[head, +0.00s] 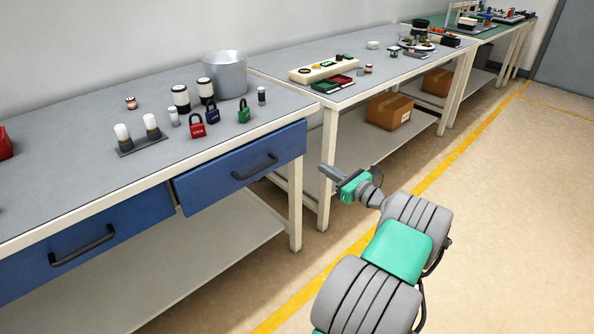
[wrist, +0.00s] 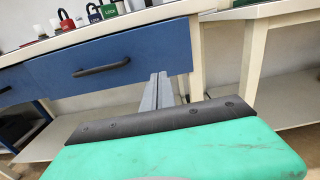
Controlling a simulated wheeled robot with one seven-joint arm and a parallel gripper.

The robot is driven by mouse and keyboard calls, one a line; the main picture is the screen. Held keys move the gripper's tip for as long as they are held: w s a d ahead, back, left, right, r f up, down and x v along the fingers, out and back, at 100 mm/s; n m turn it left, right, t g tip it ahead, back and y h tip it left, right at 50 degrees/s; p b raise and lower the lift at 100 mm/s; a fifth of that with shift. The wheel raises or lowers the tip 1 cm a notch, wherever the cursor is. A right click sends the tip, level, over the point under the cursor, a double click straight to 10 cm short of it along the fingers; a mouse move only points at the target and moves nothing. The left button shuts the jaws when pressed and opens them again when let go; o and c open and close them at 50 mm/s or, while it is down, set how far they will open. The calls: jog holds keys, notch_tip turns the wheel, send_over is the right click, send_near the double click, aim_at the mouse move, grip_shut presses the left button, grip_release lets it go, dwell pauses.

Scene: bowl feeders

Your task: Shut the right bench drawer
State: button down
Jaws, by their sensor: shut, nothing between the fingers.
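The right bench drawer (head: 240,168) has a blue front with a dark bar handle (head: 254,167). In the head view its front appears to stand slightly forward of the left drawer's front; how far is hard to tell. The drawer (wrist: 135,62) also fills the upper left of the wrist view, its handle (wrist: 102,68) left of my fingers. My gripper (head: 326,173) is shut and empty, to the right of the drawer's right end in the head view. In the wrist view the closed fingers (wrist: 157,92) point toward the right part of the drawer front. Contact cannot be made out.
The left blue drawer (head: 85,240) is beside it. Padlocks, jars and a grey pot (head: 224,75) stand on the bench top (head: 75,160). A second bench (head: 290,66) stands beyond, a cardboard box (head: 389,110) on its shelf. The floor at right (head: 500,200) is clear.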

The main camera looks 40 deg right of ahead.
jog(key=p, duration=0.5)
send_near(290, 145)
jog(key=w, duration=0.7)
jog(key=shift+a+f, duration=0.1)
jog(key=shift+f, duration=0.2)
jog(key=w+b, duration=0.1)
jog(key=w, duration=0.3)
jog(key=shift+w+a+f+b, duration=0.1)
jog(key=shift+f+b, duration=0.05)
jog(key=shift+b, duration=0.15)
jog(key=shift+w+r, duration=0.1)
jog(key=shift+r, duration=0.3)
jog(key=shift+r, duration=0.1)
